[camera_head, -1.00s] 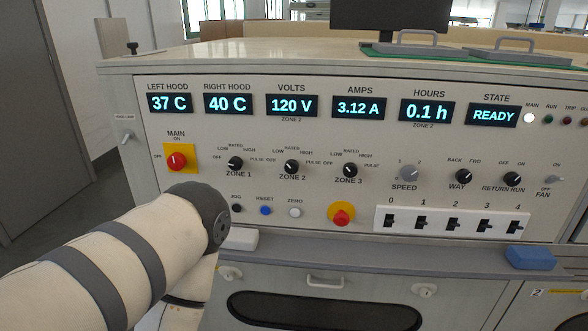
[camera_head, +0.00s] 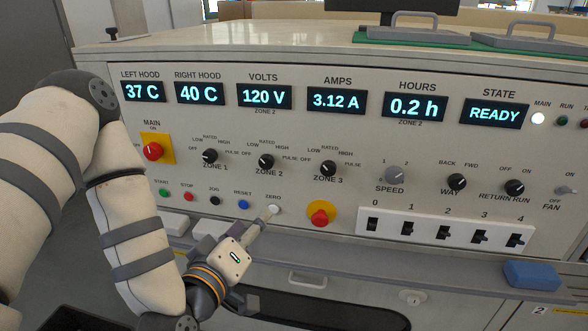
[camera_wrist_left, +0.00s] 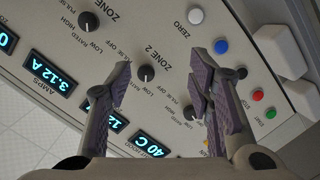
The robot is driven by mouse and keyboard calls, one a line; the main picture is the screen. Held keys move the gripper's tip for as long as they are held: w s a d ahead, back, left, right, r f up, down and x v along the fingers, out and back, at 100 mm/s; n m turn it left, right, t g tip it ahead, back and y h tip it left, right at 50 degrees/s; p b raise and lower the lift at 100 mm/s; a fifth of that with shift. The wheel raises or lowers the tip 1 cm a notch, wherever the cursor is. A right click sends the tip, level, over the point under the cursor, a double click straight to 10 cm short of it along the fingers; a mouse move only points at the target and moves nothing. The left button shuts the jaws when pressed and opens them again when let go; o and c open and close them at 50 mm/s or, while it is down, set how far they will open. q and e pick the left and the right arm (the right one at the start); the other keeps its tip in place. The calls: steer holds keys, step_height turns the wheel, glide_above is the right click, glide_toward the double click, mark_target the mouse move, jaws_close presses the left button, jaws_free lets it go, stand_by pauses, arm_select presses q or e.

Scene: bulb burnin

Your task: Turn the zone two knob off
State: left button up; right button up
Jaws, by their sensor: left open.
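The zone two knob (camera_head: 266,161) is a small black knob with a white pointer line, in the middle of the knob row on the panel. In the left wrist view the zone two knob (camera_wrist_left: 146,73) shows between and beyond the fingertips. My left gripper (camera_head: 268,214) is in front of the panel, below the knob and near the white ZERO button (camera_head: 274,210). In the left wrist view my left gripper (camera_wrist_left: 169,68) is open and empty, its purple-grey pads apart and not visibly touching the knob. My right gripper is not in view.
The zone one knob (camera_head: 210,156) and zone three knob (camera_head: 327,168) flank it. A red stop button (camera_head: 320,213) sits on yellow at lower right. The blue RESET button (camera_head: 243,204) is close by. A grey ledge (camera_head: 400,262) runs below the panel.

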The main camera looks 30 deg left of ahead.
arm_select(q)
steer(key=n+t+y, duration=0.1)
steer(key=n+t, duration=0.1)
glide_toward(265, 163)
steer(key=shift+g+y, duration=0.3)
steer(key=shift+y, duration=0.1)
steer(key=b+x, duration=0.2)
steer(key=x, duration=0.1)
steer(key=b+x, duration=0.3)
steer(key=shift+w+d, duration=0.1)
steer(key=shift+w, duration=0.35)
steer(key=shift+w+r, duration=0.1)
steer(key=shift+w, duration=0.5)
jaws_close()
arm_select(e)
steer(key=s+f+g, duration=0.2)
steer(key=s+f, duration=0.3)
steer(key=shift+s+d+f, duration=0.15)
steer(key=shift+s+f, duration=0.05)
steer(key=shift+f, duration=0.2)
